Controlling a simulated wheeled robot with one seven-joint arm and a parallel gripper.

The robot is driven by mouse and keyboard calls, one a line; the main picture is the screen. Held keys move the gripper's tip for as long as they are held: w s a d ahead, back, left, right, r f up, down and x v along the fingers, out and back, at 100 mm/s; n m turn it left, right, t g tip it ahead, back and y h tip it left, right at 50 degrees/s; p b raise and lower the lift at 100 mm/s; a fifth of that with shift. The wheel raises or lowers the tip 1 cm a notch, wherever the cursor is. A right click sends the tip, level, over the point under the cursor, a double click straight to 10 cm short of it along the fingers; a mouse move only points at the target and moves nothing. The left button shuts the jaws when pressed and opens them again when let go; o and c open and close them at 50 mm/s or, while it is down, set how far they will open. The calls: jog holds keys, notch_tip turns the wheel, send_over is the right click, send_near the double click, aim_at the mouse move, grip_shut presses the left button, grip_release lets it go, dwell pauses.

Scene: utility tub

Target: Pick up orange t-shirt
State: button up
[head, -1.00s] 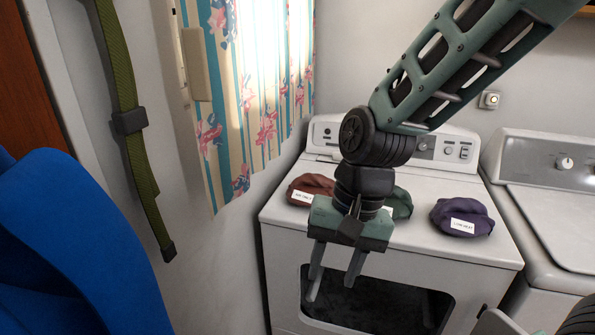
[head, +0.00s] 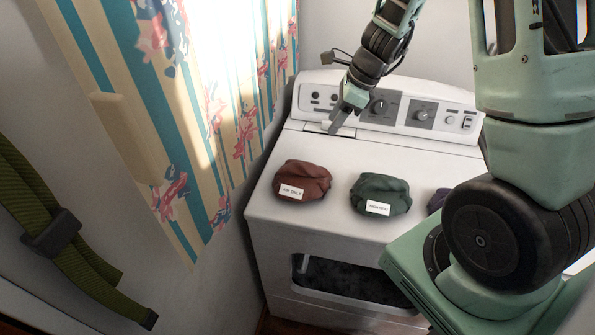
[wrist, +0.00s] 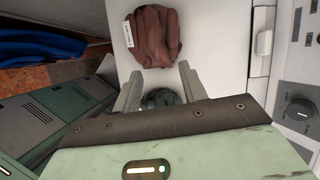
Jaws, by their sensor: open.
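No clearly orange shirt shows; the closest in colour is a reddish-brown folded cloth bundle (head: 302,182) with a white "AIR ONLY" tag, at the left of the dryer top. It also shows in the wrist view (wrist: 157,38), beyond my fingertips at the top. My gripper (head: 342,120) is open and empty, above the back of the dryer near its control panel. In the wrist view its two fingers (wrist: 158,75) are spread, pointing toward the reddish-brown bundle and apart from it. A dark green bundle (head: 380,193) lies right of the reddish-brown one; part of it shows between the fingers (wrist: 161,98).
A purple bundle (head: 437,200) is partly hidden behind my arm. The white dryer (head: 345,235) has a raised control panel (head: 395,108) at the back. A striped curtain (head: 190,110) and a green strap (head: 60,235) hang at left. Blue cloth (wrist: 45,42) shows in the wrist view.

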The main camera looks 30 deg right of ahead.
send_over(305, 163)
jog(key=s+d, duration=0.2)
notch_tip(305, 163, down, 9)
jog(key=shift+d+f, duration=0.1)
jog(key=shift+w+f, duration=0.35)
jog(key=shift+f, duration=0.25)
jog(key=x, duration=0.1)
jog(key=p+x, duration=0.1)
jog(key=x, duration=0.1)
jog(key=shift+w+a, duration=0.2)
jog(key=shift+a, duration=0.15)
jog(key=shift+w+a+f, duration=0.1)
jog(key=shift+a+f, duration=0.1)
jog(key=shift+f, duration=0.45)
grip_shut()
jog(key=shift+r, duration=0.1)
